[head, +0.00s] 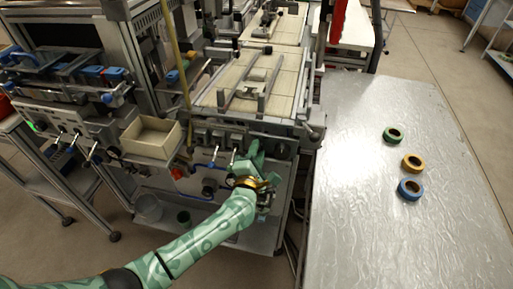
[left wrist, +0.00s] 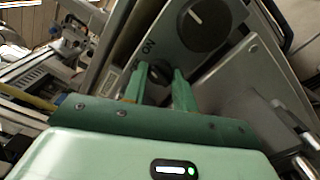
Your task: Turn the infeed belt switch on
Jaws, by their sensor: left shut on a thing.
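A grey control panel (left wrist: 240,50) fills the upper right of the left wrist view. There the gripper hides the knob. Which way the knob is turned is not clear. My right gripper is not in view.
A larger black dial (left wrist: 206,24) with a white mark sits close to the gripped knob. A beige bin (head: 151,138) stands left of my arm. A metal table (head: 370,220) at right bears green (head: 393,134), yellow (head: 412,162) and blue (head: 410,189) tape reels.

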